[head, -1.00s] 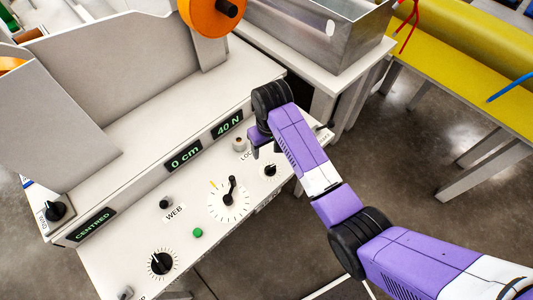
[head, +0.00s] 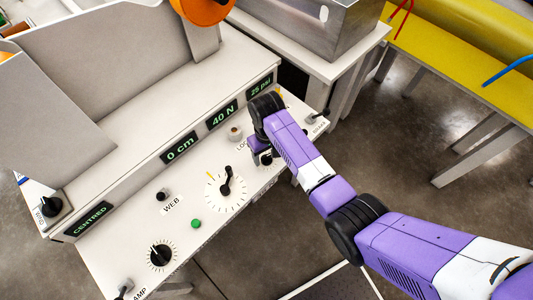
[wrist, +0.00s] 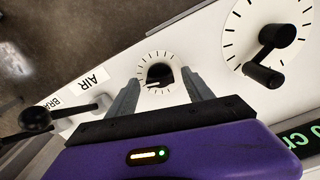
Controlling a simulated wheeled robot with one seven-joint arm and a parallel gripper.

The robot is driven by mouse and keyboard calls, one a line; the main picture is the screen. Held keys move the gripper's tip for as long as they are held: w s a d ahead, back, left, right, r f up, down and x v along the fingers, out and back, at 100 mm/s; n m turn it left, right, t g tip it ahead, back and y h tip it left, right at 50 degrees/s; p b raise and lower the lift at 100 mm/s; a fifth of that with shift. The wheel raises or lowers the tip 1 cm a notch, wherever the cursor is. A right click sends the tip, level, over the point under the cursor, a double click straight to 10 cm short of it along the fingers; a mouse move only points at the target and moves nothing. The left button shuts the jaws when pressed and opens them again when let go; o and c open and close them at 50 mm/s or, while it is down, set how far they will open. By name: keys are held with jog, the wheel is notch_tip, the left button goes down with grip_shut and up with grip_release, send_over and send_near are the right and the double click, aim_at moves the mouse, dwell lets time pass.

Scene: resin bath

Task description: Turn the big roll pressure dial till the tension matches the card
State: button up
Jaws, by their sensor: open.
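My gripper (wrist: 160,98) is open and empty, its two grey fingers on either side of a small black dial (wrist: 159,75) with a tick ring on the control panel. I cannot tell whether they touch it. In the head view, my gripper's wrist hides most of this dial. A larger white dial with a black crank handle (head: 226,188) is to its left; it also shows in the wrist view (wrist: 268,50). No label naming the big roll pressure dial is readable. Displays read 0 cm (head: 180,148), 40 N (head: 222,115) and 25 psi (head: 261,87). I see no card clearly.
The panel also holds a black knob (head: 160,254), a green button (head: 196,223), a WEB knob (head: 162,195) and a CENTRED display (head: 89,218). In the wrist view, a black ball lever (wrist: 36,119) stands near the AIR label. A metal bath (head: 310,25) stands behind.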

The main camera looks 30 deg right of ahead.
aim_at(266, 156)
jog(key=c, duration=1.3)
jog(key=shift+r+n+p, duration=0.2)
jog(key=shift+n+p, duration=0.3)
jog(key=shift+p, duration=0.1)
grip_shut()
jog(key=shift+f+n, duration=0.2)
jog(key=shift+n, duration=0.2)
jog(key=o, duration=1.3)
grip_release()
jog(key=shift+r, duration=3.95)
